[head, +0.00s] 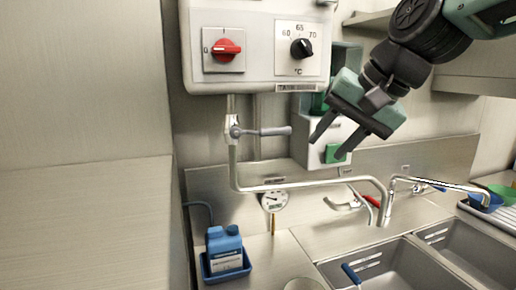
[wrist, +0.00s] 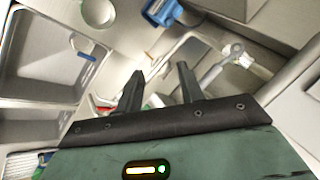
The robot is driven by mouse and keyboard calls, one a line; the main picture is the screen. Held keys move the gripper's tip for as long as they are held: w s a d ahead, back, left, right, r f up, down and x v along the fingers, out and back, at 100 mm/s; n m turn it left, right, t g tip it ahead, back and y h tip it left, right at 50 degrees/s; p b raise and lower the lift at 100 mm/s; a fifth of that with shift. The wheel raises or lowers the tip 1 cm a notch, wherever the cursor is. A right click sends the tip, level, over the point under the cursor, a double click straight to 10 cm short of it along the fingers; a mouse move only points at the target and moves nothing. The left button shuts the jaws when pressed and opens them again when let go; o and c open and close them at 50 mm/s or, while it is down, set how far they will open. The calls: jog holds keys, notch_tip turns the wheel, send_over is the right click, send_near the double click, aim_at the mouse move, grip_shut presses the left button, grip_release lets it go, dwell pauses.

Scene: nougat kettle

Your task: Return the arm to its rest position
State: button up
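My gripper (head: 331,142) is raised in front of the back wall, to the right of the control box, pointing down and to the left in the head view. Its two dark fingers are spread apart with nothing between them. In the wrist view the gripper (wrist: 160,78) also shows two separate, empty fingers. My arm enters the head view from the upper right. The fingers overlap a white wall box with a green part (head: 334,154) in the picture; I cannot tell the gap in depth.
A control box (head: 262,12) with a red switch (head: 227,49) and black knob (head: 302,48) hangs left of my gripper. Below are a valve lever (head: 262,131), a pipe (head: 300,184) and a gauge (head: 274,200). A blue bottle (head: 225,245) stands left of the sinks (head: 385,270).

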jog(key=s+d+f+n+g+h+b, duration=0.1)
jog(key=s+f+n+g+h, duration=0.3)
jog(key=s+f+n, duration=0.6)
jog(key=s+f+g+b, duration=0.1)
jog(key=s+f, duration=1.1)
jog(key=f, duration=0.2)
jog(key=shift+s+d+f+n, duration=0.2)
jog(key=shift+s+f+n, duration=0.1)
jog(key=shift+f+n, duration=0.1)
